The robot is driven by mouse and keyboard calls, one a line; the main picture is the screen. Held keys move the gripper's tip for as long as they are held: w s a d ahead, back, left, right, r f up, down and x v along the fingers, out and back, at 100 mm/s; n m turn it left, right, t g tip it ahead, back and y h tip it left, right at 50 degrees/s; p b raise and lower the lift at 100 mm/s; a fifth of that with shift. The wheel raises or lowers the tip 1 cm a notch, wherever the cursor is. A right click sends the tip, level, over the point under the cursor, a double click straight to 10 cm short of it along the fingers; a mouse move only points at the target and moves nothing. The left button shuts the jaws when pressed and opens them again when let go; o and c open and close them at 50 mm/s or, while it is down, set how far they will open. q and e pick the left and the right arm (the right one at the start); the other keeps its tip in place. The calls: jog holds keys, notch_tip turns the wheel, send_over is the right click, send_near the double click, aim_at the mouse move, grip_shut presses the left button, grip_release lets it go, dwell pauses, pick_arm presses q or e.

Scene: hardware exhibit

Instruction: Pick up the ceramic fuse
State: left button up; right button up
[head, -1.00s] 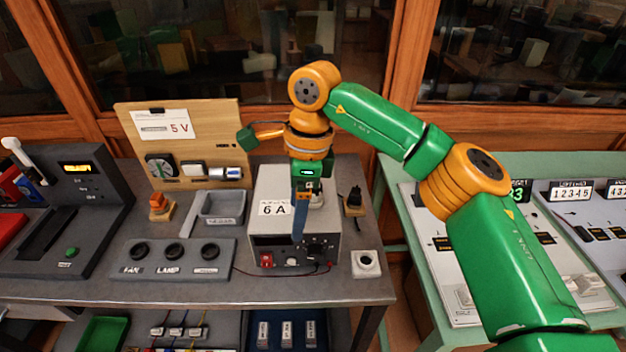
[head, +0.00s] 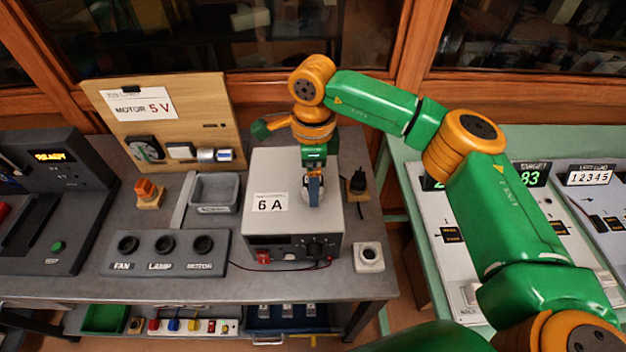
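My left gripper is not in view.
A white socket block (head: 369,257) and a black plug (head: 357,183) stand right of the box. A knob panel (head: 165,253), grey tray (head: 215,193), orange switch (head: 149,193) and wooden "MOTOR 5V" board (head: 190,105) stand left. A green bench (head: 398,190) is at right.

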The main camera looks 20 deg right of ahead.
jog(key=shift+s+a+r, duration=0.1)
jog(key=shift+s, duration=0.1)
jog(key=c, duration=1.3)
jog(key=shift+w, duration=0.1)
grip_shut()
notch_tip(320, 180, up, 3)
jog(key=shift+r+b, duration=0.1)
jog(key=shift+b, duration=0.3)
jog(key=s+a+r+b, duration=0.4)
jog(key=s+r, duration=0.5)
jog(key=s, duration=0.4)
jog(key=shift+s+a+r, duration=0.15)
jog(key=shift+a+r, duration=0.15)
jog(key=shift+r, duration=0.1)
